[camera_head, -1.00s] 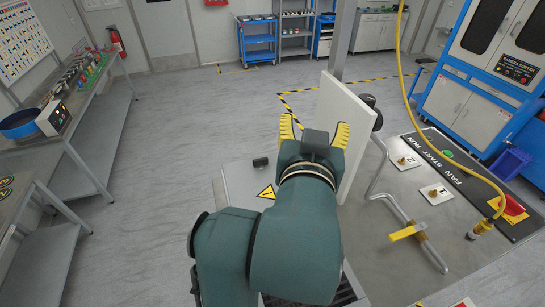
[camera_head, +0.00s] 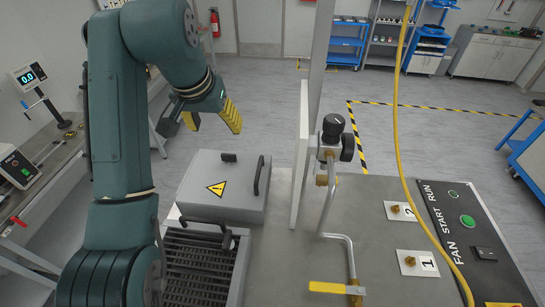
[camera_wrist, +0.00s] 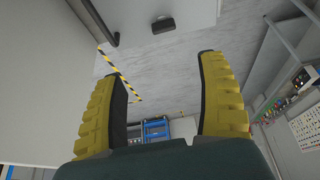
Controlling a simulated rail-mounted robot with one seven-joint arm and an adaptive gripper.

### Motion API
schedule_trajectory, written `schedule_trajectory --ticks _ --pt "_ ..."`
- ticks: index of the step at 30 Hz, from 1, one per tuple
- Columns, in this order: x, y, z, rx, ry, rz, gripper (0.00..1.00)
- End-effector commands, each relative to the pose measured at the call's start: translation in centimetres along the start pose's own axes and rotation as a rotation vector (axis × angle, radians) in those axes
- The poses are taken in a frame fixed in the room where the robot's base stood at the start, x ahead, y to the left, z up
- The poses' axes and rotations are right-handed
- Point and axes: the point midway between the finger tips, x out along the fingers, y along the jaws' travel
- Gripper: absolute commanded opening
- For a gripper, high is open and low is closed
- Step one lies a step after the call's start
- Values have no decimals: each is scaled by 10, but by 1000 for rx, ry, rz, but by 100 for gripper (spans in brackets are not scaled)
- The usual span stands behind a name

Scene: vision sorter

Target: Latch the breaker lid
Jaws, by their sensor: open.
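The grey breaker lid (camera_head: 215,207) lies roughly flat in the head view, with a yellow warning triangle on top. A black bar handle (camera_head: 262,175) runs along its right side, and a small black block (camera_head: 228,157) sits at its far edge. My gripper (camera_head: 212,118) is above and beyond that far edge, clear of the lid. Its yellow fingers are wide apart with nothing between them. In the wrist view my gripper (camera_wrist: 168,98) is also open and empty; a dark block (camera_wrist: 163,24) shows past the fingertips. I cannot tell whether the lid is latched.
A dark slatted grille (camera_head: 197,262) is in front of the lid. A white upright panel (camera_head: 300,160) stands right of it, with a black-knobbed valve (camera_head: 333,128) and pipe beyond. A yellow hose (camera_head: 397,125) hangs further right. Open floor lies behind.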

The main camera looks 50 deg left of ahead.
Motion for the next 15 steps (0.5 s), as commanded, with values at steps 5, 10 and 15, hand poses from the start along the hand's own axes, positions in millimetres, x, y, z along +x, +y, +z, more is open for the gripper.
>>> schedule_trajectory --ticks 5,10,15 --pt "14 -5 3 -9 -18 -1 74" --pt "49 -4 3 -7 -20 0 74" --pt "90 -4 3 -7 -20 1 74"
